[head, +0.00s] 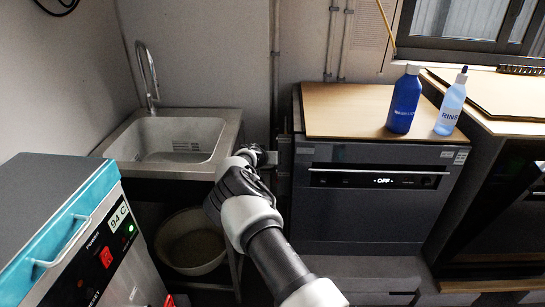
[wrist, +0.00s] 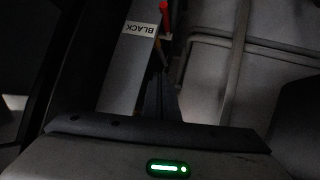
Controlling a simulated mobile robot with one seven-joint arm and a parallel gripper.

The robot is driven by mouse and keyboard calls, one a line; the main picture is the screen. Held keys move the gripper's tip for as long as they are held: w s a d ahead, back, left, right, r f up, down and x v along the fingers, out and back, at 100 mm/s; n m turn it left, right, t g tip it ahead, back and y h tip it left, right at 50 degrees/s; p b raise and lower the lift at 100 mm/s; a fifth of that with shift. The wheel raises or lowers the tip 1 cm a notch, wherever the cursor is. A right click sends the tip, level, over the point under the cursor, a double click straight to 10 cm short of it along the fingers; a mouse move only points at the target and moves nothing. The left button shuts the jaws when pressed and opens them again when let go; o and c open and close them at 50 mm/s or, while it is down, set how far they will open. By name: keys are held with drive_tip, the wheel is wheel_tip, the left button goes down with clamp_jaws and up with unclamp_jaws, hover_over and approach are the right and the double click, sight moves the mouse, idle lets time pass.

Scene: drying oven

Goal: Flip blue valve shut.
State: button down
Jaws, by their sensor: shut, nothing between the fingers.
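No blue valve can be made out for certain in either view. My gripper (head: 262,156) is shut and empty. In the head view it reaches into the gap between the sink and the dark appliance, in front of the vertical pipe. In the wrist view, a red handle (wrist: 165,16) stands at the top beside a grey panel with an upside-down label reading BLACK (wrist: 139,28). A small orange-brown piece shows just below the red handle. The area under it is too dark to tell what is there.
A metal sink (head: 180,113) with a tap is to the left, with a pale basin (head: 192,258) below it. The dark appliance (head: 375,200) is to the right, with a blue bottle (head: 404,100) and a rinse bottle (head: 452,104) on top. A grey-and-teal machine (head: 75,235) fills the lower left.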

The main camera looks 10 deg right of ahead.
drive_tip(key=shift+w, duration=0.15)
drive_tip(key=shift+r, duration=0.1)
idle(0.6)
drive_tip(key=shift+r, duration=0.7)
